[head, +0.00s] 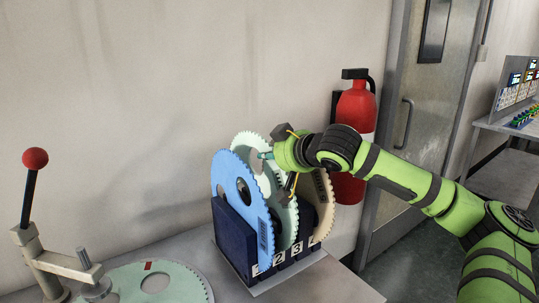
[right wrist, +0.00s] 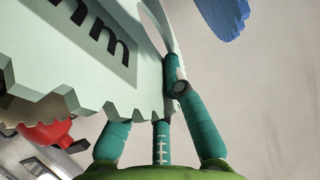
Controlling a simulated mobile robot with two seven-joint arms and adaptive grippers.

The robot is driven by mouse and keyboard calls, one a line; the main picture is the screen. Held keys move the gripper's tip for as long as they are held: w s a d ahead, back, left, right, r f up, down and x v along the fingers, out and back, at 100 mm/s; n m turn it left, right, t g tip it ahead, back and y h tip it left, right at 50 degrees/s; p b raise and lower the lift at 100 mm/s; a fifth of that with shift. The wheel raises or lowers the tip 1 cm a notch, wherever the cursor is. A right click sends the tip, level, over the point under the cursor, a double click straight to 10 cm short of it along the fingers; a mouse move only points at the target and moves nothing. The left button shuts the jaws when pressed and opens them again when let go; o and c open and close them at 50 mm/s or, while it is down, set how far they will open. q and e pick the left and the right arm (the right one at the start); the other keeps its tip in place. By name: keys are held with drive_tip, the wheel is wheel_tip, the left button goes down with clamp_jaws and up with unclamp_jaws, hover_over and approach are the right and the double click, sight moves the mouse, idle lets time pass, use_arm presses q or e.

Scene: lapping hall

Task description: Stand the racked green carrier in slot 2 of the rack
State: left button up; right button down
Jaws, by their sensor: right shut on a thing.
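The rack (head: 230,236) is dark blue, with slots numbered 1 to 4 along its front. The pale green toothed carrier (head: 285,222) stands upright behind the blue carrier, near slots 2 and 3. Its top edge rises above the blue one; its lower edge is partly hidden, so I cannot tell whether it is seated. My right gripper (head: 268,156) is shut on its upper part. In the right wrist view, the teal fingers (right wrist: 168,98) pinch the green carrier (right wrist: 90,55) beside its window. My left gripper is not in view.
A blue carrier (head: 226,178) stands in slot 1 and a tan carrier (head: 323,205) in slot 4, both close to the green one. Another green disc (head: 185,282) lies flat beside a red-knobbed lever (head: 35,158). A fire extinguisher (head: 356,108) hangs behind my right arm.

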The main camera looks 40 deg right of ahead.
sight(272, 168)
drive_tip(key=shift+f+b, duration=1.45)
drive_tip(key=shift+b, duration=0.1)
drive_tip(key=c, duration=1.2)
unclamp_jaws()
drive_tip(key=shift+c, duration=0.2)
drive_tip(key=shift+s, duration=0.1)
drive_tip(key=shift+f, duration=0.25)
drive_tip(key=shift+s+a+r, duration=0.2)
drive_tip(key=shift+s, duration=0.1)
drive_tip(key=shift+s+r, duration=0.2)
drive_tip(key=shift+s, duration=0.25)
drive_tip(key=s+a, duration=0.1)
drive_tip(key=s, duration=1.2)
drive_tip(key=shift+r, duration=0.4)
drive_tip(key=shift+s, duration=0.1)
